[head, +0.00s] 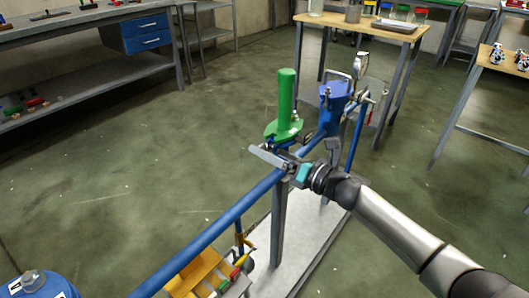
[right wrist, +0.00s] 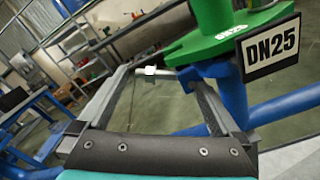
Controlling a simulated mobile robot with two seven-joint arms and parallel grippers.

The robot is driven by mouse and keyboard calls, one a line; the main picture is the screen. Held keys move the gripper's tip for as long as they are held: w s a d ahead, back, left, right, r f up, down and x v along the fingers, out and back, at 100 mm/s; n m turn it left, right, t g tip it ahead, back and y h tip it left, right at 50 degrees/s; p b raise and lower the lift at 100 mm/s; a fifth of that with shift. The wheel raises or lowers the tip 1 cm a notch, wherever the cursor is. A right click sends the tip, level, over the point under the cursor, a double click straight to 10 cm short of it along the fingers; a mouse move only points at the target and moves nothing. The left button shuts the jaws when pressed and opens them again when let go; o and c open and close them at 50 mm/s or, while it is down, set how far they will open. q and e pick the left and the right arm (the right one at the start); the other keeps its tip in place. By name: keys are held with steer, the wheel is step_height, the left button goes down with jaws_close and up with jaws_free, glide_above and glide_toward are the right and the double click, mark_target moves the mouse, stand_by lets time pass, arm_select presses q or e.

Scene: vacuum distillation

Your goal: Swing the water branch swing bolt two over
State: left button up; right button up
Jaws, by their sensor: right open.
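A green branch (head: 286,92) with a wide green flange stands upright on the blue pipe, and the flange (right wrist: 215,42) fills the upper right of the right wrist view, with a DN25 plate. A small bolt with a pale head (right wrist: 150,71) shows at the flange's left edge, its shank lying roughly level in the picture. I cannot tell whether this is water branch swing bolt two. My right gripper (head: 272,158) is just below the flange in the head view. In the right wrist view its fingers (right wrist: 156,74) are apart, with the bolt head seen between their tips. No contact is clear.
The blue pipe (head: 225,219) runs to the lower left. A blue flanged fitting (head: 336,94) stands just behind the green branch. A tray with yellow and coloured parts (head: 205,276) lies below the pipe. Benches line the back; the floor at left is clear.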

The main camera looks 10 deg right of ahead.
arm_select(q)
steer(key=shift+d+r, duration=0.15)
steer(key=shift+r, duration=0.3)
arm_select(e)
steer(key=shift+x, duration=0.95)
steer(key=c, duration=1.3)
steer(key=shift+r, duration=0.1)
steer(key=shift+w+r+m+p, duration=0.15)
steer(key=shift+m+p, duration=0.2)
steer(key=shift+m, duration=0.25)
arm_select(q)
steer(key=shift+f+g+p, duration=0.3)
steer(key=shift+f+p, duration=0.1)
steer(key=shift+f, duration=1.4)
arm_select(e)
steer(key=shift+d+r+m, duration=0.1)
steer(key=shift+d+m, duration=0.1)
steer(key=shift+m, duration=0.6)
steer(key=o, duration=1.3)
